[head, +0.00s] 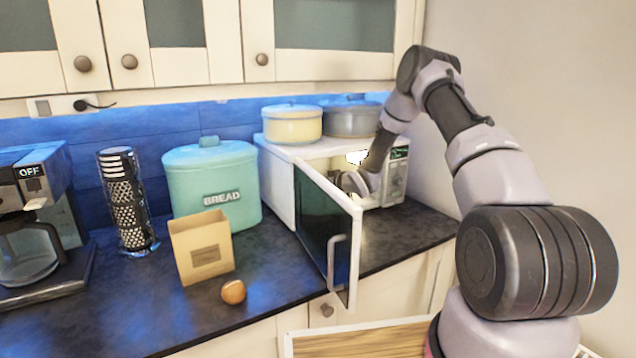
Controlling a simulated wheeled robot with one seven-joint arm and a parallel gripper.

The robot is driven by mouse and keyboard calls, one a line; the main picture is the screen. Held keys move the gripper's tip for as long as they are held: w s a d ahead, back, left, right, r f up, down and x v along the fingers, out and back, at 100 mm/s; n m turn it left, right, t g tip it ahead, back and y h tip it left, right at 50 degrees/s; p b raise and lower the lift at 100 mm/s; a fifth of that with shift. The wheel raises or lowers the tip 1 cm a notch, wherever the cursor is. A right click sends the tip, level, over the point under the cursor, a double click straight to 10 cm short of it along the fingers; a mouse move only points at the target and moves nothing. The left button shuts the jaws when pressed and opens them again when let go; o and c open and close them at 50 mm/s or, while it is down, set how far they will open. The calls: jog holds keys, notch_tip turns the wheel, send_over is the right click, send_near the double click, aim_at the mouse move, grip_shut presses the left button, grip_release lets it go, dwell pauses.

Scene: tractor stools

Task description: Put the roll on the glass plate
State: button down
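A small round brown roll (233,292) lies on the dark counter, in front of the tan paper bag. The white microwave (278,190) stands at the back right with its door (328,230) swung open toward me. My arm reaches into the lit microwave, and the end with my gripper (352,182) is inside the opening. The fingers are hidden by the door edge and the arm, so their state and anything between them do not show. My gripper is well apart from the roll. I cannot make out the glass plate.
A tan paper bag (203,247), a teal bread bin (212,185), a patterned glass (126,200) and a coffee maker (35,225) stand on the counter. Two lidded pots, cream (292,126) and grey (352,120), sit on the microwave. The open door juts over the counter.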

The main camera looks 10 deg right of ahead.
jog(key=shift+s+d+f, duration=0.1)
jog(key=shift+s+f, duration=0.1)
jog(key=shift+f, duration=0.35)
jog(key=shift+s+f, duration=0.2)
jog(key=shift+f, duration=0.35)
grip_release()
jog(key=shift+s+d, duration=0.1)
jog(key=shift+d, duration=0.1)
jog(key=shift+s+d+r, duration=0.1)
jog(key=shift+s+d, duration=0.55)
jog(key=shift+d, duration=0.05)
jog(key=shift+s+d+r, duration=0.35)
jog(key=shift+s+r, duration=0.35)
jog(key=shift+s, duration=0.15)
jog(key=s+d, duration=0.2)
jog(key=s, duration=0.4)
jog(key=s+d, duration=0.3)
jog(key=s, duration=0.4)
jog(key=s+d, duration=0.3)
jog(key=s, duration=0.4)
jog(key=shift+s+d, duration=0.15)
jog(key=shift+d, duration=0.1)
